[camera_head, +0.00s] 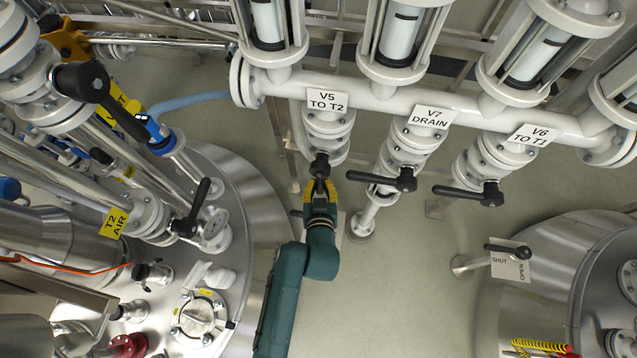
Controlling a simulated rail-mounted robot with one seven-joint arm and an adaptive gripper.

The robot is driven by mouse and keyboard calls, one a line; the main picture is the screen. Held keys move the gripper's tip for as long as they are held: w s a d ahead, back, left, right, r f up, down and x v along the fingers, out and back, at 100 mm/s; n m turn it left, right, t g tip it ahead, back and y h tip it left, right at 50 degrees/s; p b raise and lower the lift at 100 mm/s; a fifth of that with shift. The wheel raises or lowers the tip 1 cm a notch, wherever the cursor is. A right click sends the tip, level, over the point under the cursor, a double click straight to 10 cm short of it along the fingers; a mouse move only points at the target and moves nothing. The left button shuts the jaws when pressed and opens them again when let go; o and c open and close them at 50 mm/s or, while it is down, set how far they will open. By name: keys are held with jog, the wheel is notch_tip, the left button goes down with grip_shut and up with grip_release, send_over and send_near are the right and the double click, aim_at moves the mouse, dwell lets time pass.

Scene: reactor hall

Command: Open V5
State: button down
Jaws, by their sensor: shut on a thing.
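The V5 valve (327,130) hangs from the white horizontal pipe under a label (327,100) reading "V5 TO T2". Its black handle (320,165) shows only as a dark hub and a short part above my gripper. My gripper (320,180), dark with yellow marks, is at the handle from below and is shut on it. The fingers and my teal arm hide the rest of the handle, so its angle is hard to tell.
To the right, the V7 valve (415,150) and V6 valve (488,160) have black handles pointing left. A "SHUT/OPEN" plate (511,262) with a lever is at lower right. A T2 AIR valve handle (191,210) stands at left. Floor (400,290) shows between the two tanks.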

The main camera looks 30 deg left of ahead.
jog(key=shift+f, duration=0.2)
jog(key=c, duration=0.9)
grip_release()
jog(key=shift+d, duration=0.2)
jog(key=shift+c, duration=0.2)
jog(key=shift+o, duration=0.2)
jog(key=shift+a+r, duration=0.1)
jog(key=shift+r, duration=0.05)
jog(key=v, duration=1.2)
